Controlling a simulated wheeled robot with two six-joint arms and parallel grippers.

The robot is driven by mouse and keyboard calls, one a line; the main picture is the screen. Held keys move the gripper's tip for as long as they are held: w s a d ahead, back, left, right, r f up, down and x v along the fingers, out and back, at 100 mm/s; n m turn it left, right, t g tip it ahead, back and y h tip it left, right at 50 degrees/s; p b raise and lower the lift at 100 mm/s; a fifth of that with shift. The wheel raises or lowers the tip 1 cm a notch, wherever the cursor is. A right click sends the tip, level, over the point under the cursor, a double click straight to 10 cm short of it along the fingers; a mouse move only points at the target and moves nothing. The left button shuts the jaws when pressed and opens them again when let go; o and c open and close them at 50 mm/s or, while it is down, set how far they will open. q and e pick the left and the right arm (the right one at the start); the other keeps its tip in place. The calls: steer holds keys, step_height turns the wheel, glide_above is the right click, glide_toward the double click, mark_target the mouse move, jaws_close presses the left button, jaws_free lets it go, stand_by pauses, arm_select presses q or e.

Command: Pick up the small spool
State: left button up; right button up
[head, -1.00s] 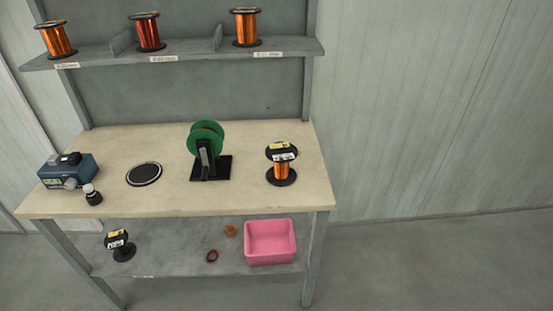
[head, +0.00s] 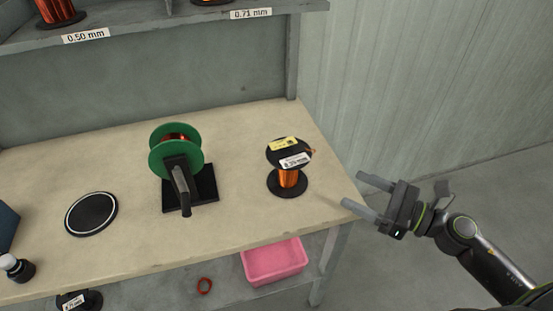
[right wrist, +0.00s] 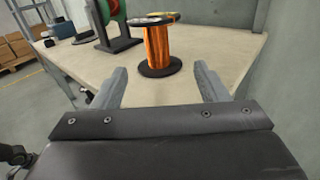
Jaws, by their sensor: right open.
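A small spool (head: 288,178) of copper-orange wire with black flanges stands upright on the right part of the bench top. Its top carries a yellow label and a white label. In the right wrist view the spool (right wrist: 157,46) stands ahead, beyond and between the two fingers. My right gripper (head: 352,192) is open and empty, to the right of the spool near the bench's right edge, and apart from it. My left gripper is not in view.
A green reel on a black stand (head: 189,197) is left of the spool. A round black pad (head: 91,214) lies farther left. A pink bin (head: 273,264) sits on the lower shelf. The bench top (head: 235,225) between is clear.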

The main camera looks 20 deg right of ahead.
mark_target(288, 162)
steer(key=shift+a+r+n, duration=0.2)
steer(key=shift+a+n, duration=0.1)
steer(key=shift+w+a+r+p, duration=0.2)
steer(key=shift+w+a+p, duration=0.35)
steer(key=shift+p, duration=0.1)
steer(key=p+x, duration=0.3)
steer(key=x, duration=0.6)
steer(key=shift+f, duration=0.1)
steer(key=shift+w+a+f, duration=0.1)
steer(key=shift+w+a, duration=0.25)
steer(key=shift+a, duration=0.05)
steer(key=shift+w+a+p, duration=0.4)
steer(key=shift+w+a, duration=0.05)
steer(key=p+x, duration=0.1)
steer(key=x, duration=0.2)
steer(key=shift+w+a, duration=0.1)
steer(key=shift+a, duration=0.15)
steer(key=shift+w+a+f, duration=0.1)
steer(key=shift+w+a, duration=0.1)
steer(key=shift+w, duration=0.05)
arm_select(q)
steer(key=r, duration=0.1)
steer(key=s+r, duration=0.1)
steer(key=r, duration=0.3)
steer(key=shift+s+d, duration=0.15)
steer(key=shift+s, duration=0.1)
